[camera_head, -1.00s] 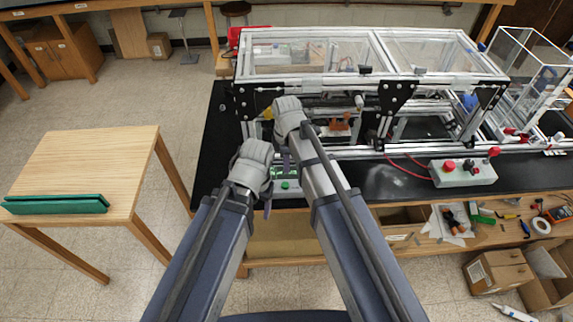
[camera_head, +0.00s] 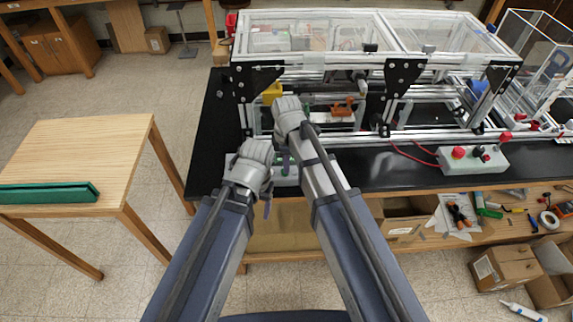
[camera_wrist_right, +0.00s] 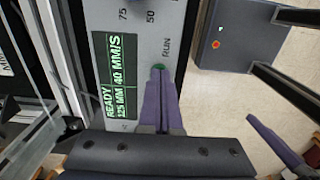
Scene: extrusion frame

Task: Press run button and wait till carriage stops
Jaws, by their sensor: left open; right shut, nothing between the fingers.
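The run button (camera_wrist_right: 159,67) is a small green button beside the word RUN on a grey control panel (camera_wrist_right: 150,35). The panel's green display (camera_wrist_right: 115,75) reads READY and 40 MM/S. My right gripper (camera_wrist_right: 158,72) is shut and empty. Its fingertips are at the run button and cover part of it; I cannot tell whether it is pressed in. In the head view my right gripper (camera_head: 285,158) reaches over the control panel (camera_head: 287,178). My left gripper (camera_head: 267,200) is open and empty, left of the panel. I cannot identify the carriage for certain inside the frame.
The aluminium extrusion frame (camera_head: 403,66) with clear panels stands on the black bench. An orange part (camera_head: 343,107) and a yellow block (camera_head: 271,93) are inside it. A second control box (camera_head: 472,158) with red buttons sits right. A wooden table (camera_head: 85,155) stands left.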

